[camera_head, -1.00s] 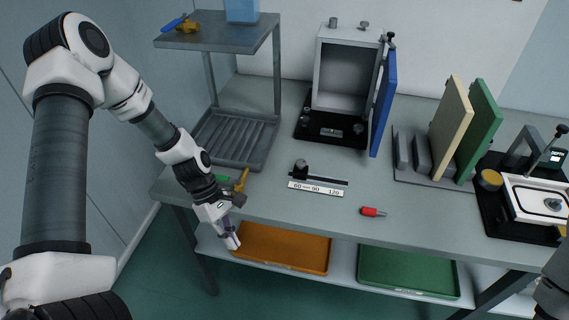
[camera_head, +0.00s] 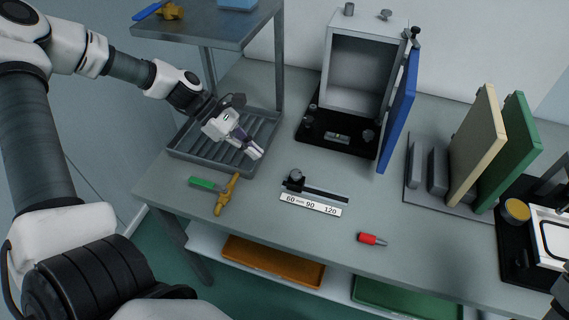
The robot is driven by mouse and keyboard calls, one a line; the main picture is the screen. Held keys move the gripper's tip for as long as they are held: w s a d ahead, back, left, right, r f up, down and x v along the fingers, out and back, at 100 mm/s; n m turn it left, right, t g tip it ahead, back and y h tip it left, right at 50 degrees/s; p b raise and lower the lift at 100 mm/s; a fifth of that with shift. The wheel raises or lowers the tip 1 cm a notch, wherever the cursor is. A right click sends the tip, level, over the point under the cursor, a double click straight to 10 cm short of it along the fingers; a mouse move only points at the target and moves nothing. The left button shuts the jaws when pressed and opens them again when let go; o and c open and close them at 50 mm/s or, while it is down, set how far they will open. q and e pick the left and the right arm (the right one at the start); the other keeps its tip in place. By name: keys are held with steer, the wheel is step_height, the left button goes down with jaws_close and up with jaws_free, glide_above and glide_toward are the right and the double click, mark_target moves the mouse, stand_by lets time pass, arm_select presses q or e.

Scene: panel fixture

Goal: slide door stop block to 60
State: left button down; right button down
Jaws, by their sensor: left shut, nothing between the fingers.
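The door stop block (camera_head: 295,181) is a small dark block with a round knob on top. It sits at the left end of a dark slot rail (camera_head: 327,195), above the 60 mark of the white scale (camera_head: 310,204) reading 60, 90 and 120. My left gripper (camera_head: 254,154) is shut and empty, above the ribbed grey tray, up and left of the block and apart from it. My right gripper is not in view.
A box fixture (camera_head: 368,62) with an open blue door (camera_head: 398,112) stands behind the rail. A grey shelf (camera_head: 195,31) rises over the ribbed tray (camera_head: 190,153). A brass-coloured tool (camera_head: 227,195) and a red cylinder (camera_head: 371,239) lie on the table. Upright panels (camera_head: 479,135) stand right.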

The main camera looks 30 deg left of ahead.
mark_target(279, 181)
arm_select(q)
steer(key=b+x, duration=0.5)
steer(key=x, duration=0.3)
steer(key=shift+f, duration=0.35)
steer(key=shift+d+b, duration=0.3)
steer(key=shift+d, duration=0.1)
